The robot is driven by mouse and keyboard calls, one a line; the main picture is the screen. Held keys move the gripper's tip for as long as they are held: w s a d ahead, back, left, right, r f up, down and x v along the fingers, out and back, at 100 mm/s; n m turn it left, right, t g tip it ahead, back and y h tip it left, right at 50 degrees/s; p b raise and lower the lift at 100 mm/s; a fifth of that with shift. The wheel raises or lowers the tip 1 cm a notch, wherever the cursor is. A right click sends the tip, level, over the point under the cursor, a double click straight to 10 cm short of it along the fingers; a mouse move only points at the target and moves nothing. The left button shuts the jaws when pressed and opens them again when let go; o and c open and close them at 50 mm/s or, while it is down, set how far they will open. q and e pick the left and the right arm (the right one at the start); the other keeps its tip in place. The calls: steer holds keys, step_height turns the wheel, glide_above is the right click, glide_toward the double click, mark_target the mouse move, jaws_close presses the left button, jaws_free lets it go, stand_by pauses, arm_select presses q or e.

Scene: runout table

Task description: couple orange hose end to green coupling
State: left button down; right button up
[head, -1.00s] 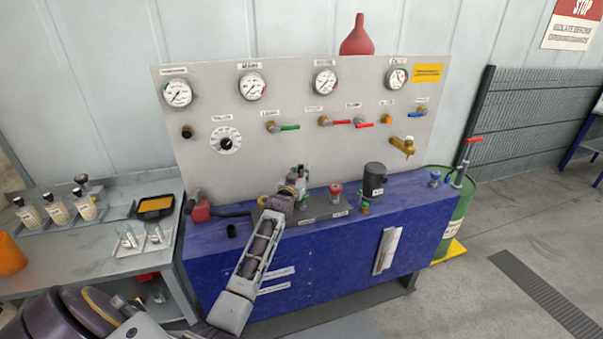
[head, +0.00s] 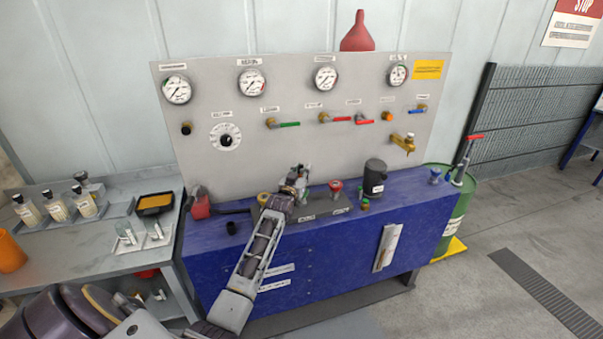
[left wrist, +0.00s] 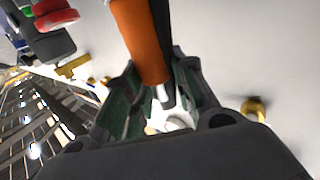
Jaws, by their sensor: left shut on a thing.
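My left gripper (head: 298,178) is above the back of the blue bench, in front of the grey gauge panel. In the left wrist view its dark green fingers (left wrist: 155,100) are shut on the orange hose end (left wrist: 140,45), an orange cylinder with a pale metal tip. In the head view the gripper and wrist hide the hose end. A small green-topped fitting (head: 365,203), which looks like the green coupling, stands on the bench to the right of the gripper, below a dark canister. The gripper is apart from it. My right gripper is not in view.
The blue bench (head: 330,255) carries a red knob (head: 335,187), the dark canister (head: 375,178) and a blue knob (head: 435,175). The panel (head: 290,150) with gauges and valves rises close behind. A grey side table (head: 70,255) with bottles stands left, a green drum (head: 455,215) right.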

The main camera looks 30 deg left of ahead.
arm_select(q)
steer(key=shift+f, duration=0.25)
steer(key=c, duration=1.1)
jaws_free()
steer(key=shift+s, duration=0.1)
steer(key=v, duration=1.2)
stand_by(0.5)
